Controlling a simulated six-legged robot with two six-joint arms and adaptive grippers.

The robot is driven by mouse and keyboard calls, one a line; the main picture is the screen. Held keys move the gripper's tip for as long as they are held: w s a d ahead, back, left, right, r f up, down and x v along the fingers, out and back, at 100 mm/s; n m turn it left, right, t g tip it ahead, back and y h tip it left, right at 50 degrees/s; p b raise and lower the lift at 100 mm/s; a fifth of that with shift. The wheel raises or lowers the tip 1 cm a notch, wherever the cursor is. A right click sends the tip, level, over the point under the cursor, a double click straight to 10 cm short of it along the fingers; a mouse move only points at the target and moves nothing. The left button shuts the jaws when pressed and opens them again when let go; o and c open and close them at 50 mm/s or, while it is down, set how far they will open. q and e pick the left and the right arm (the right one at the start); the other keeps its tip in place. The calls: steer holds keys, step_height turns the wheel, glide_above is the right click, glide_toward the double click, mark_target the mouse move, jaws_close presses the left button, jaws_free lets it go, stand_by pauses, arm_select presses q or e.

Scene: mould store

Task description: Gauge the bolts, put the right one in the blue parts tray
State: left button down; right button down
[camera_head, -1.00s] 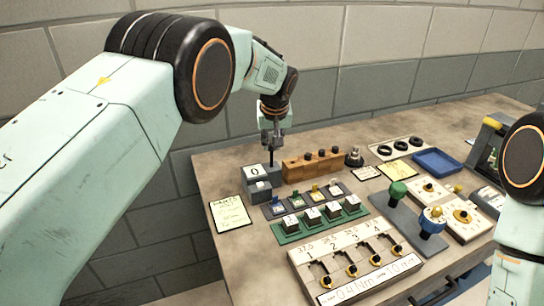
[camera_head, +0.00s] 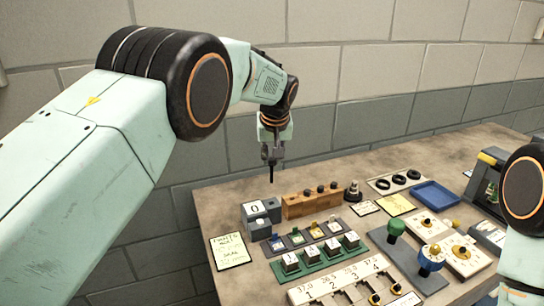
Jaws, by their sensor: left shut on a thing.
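My left gripper (camera_head: 272,153) is shut on a dark, thin bolt (camera_head: 272,175), which hangs upright with its tip down. The bolt is above a grey gauge block (camera_head: 262,228) whose white display (camera_head: 255,209) reads 0; a gap shows between them. A wooden rack (camera_head: 312,204) to the right of the gauge holds several dark bolt heads. The blue parts tray (camera_head: 437,194) lies at the back right and looks empty. My right arm shows at the right edge, but its gripper is out of view.
A dark cone-like piece (camera_head: 353,191) stands beside the rack. Black rings lie on a pale board (camera_head: 393,181). In front are a green strip of cubes (camera_head: 319,260), a numbered white board (camera_head: 342,283) and green and blue knobs. A handwritten note (camera_head: 230,250) lies at the left.

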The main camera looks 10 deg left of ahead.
mark_target(272, 160)
arm_select(q)
steer(key=shift+r+p, duration=1.75)
steer(key=shift+r, duration=0.35)
steer(key=shift+s, duration=0.1)
